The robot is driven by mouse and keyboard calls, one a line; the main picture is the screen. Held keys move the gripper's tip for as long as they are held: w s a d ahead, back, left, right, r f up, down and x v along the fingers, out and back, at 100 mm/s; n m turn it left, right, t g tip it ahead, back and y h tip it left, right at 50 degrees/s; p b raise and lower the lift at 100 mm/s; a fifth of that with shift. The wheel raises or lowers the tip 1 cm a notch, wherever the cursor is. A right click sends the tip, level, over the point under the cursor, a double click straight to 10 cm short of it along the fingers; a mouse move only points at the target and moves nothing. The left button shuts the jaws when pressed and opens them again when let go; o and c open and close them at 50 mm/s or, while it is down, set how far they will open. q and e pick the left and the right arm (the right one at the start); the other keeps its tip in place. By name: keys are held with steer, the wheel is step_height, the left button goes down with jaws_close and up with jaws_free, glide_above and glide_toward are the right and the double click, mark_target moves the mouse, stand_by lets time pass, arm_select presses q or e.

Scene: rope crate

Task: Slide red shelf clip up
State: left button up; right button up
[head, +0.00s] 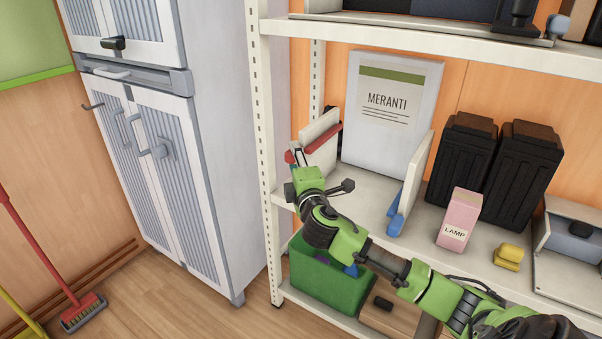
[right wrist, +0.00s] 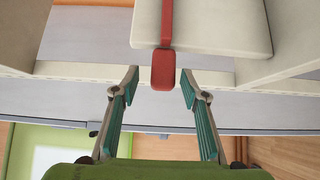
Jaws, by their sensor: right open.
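The red shelf clip (head: 325,138) sits along the edge of a white upright panel (head: 320,124) at the left end of the middle shelf (head: 365,187). In the right wrist view, the clip (right wrist: 163,72) is a red strip with a rounded block at its end, against the white panel (right wrist: 215,25). My right gripper (head: 298,157) is at the clip's near end, partly hiding it. In the wrist view the gripper (right wrist: 160,80) is open, with one finger on each side of the block and visible gaps. My left gripper is not in view.
A second panel with a blue clip (head: 396,215) stands right of my arm. The MERANTI board (head: 392,140) leans behind. Black bins (head: 465,150), a pink LAMP box (head: 460,220) and a yellow object (head: 508,256) are farther right. A green crate (head: 325,285) sits below; the upper shelf (head: 420,42) is overhead.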

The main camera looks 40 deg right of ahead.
steer(key=v, duration=0.8)
steer(key=shift+s, duration=0.3)
steer(key=shift+r, duration=0.1)
